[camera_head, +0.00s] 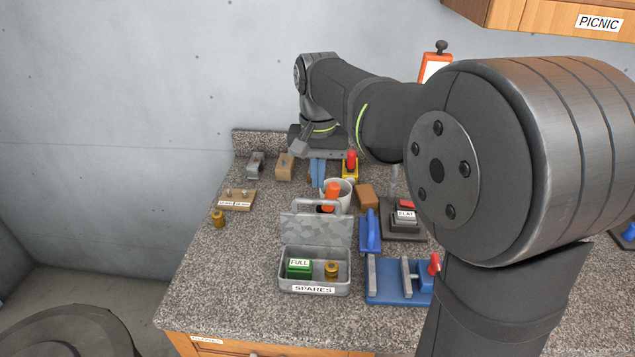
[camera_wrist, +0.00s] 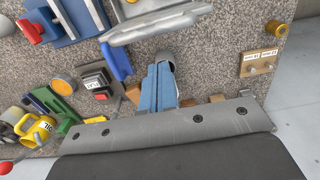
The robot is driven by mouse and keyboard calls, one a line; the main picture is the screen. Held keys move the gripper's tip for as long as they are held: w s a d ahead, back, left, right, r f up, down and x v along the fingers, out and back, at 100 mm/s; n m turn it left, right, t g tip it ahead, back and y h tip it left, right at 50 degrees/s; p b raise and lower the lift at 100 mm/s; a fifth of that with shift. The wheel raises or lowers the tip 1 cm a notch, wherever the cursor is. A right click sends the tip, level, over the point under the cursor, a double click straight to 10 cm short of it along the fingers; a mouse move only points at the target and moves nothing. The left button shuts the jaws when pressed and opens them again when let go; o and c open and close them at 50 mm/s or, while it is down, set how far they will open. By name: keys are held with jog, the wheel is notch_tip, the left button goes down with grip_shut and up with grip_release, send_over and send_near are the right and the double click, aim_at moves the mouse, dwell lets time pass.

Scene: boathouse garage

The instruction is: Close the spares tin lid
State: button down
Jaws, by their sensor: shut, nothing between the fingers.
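The grey metal spares tin (camera_head: 315,289) stands on the speckled worktop with its lid (camera_head: 316,230) open and roughly upright at the back edge. A handle loop rises above the lid. Inside the tin are a green block labelled FULL (camera_head: 299,268) and a brass piece (camera_head: 331,268). Grey metal of the lid (camera_wrist: 150,24) shows at the top of the wrist view; the tin's inside is not seen there. My gripper (camera_head: 317,181) has blue fingers, shut and empty, pointing down behind the lid and apart from it. Its fingers also show in the wrist view (camera_wrist: 161,68).
A blue clamp-like fixture (camera_head: 398,290) and a blue-handled item (camera_head: 370,232) are right of the tin. The worktop left of the tin is mostly clear.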

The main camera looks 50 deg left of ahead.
aim_at(316, 200)
jog(key=shift+s+d+f, duration=0.25)
jog(key=shift+s+d, duration=0.5)
jog(key=shift+d, duration=0.05)
jog(key=shift+s, duration=0.1)
jog(key=shift+s+d+t+y, duration=0.6)
jog(key=shift+s+d, duration=0.2)
jog(key=shift+d, duration=0.05)
jog(key=s+d+f+t+y, duration=0.1)
jog(key=s+d+f, duration=0.2)
jog(key=f, duration=0.1)
jog(key=s+d+f+t+y, duration=0.1)
jog(key=s+d+f, duration=0.3)
jog(key=f, duration=0.1)
jog(key=s+d+f+t+y, duration=0.1)
jog(key=s+d+f, duration=0.2)
jog(key=f, duration=0.1)
jog(key=shift+s+d+f, duration=0.15)
jog(key=shift+d+f, duration=0.15)
jog(key=shift+d, duration=0.05)
jog(key=shift+f, duration=0.9)
